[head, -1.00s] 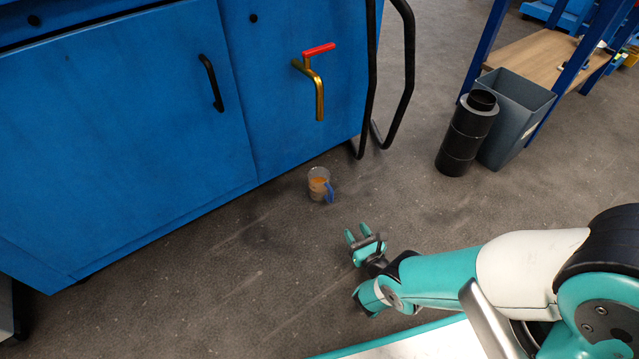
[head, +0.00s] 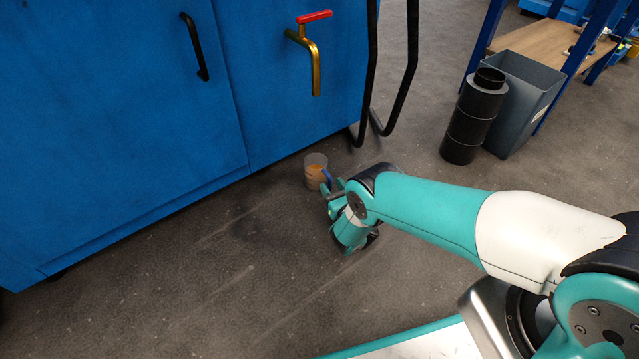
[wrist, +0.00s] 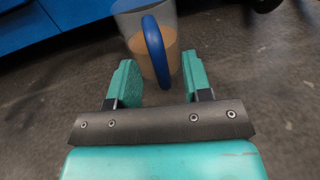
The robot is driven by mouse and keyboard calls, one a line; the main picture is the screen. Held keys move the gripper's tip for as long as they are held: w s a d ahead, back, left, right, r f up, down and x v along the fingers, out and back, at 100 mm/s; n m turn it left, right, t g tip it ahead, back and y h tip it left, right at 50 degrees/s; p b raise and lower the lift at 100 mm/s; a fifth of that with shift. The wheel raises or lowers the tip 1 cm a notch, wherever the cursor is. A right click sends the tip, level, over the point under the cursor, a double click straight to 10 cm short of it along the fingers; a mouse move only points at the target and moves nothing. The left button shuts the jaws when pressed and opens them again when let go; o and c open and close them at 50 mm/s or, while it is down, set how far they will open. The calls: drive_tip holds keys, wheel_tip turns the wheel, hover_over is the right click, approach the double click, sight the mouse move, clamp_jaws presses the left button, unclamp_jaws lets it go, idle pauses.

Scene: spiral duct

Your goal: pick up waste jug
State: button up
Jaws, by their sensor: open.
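The waste jug (head: 315,165) is a small clear cup with orange-brown liquid inside and a blue handle. It stands upright on the grey floor under the brass tap. In the wrist view the jug (wrist: 168,55) is just ahead of my gripper (wrist: 157,82), with its blue handle (wrist: 155,50) facing me, in line with the gap between the teal fingers. My gripper (head: 331,188) is open and empty, close to the jug. The handle's lower end seems near the gap, but I cannot tell whether it is between the fingertips. My wrist hides part of the handle in the head view.
A blue cabinet (head: 120,110) with a red-handled brass tap (head: 313,60) stands behind the jug. A black bent rail (head: 408,70) is to the right. A black duct cylinder (head: 472,118) and grey bin (head: 520,100) stand further right. The floor at left is clear.

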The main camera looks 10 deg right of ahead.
sight(320, 177)
drive_tip(key=shift+w+a+f+b, duration=0.1)
drive_tip(key=shift+w+f+b, duration=0.25)
drive_tip(key=shift+w+b, duration=0.55)
drive_tip(key=shift+w+a+r+b, duration=0.1)
drive_tip(key=shift+w+r+b, duration=0.1)
drive_tip(key=shift+r+b, duration=0.15)
clamp_jaws()
drive_tip(key=shift+r, duration=0.15)
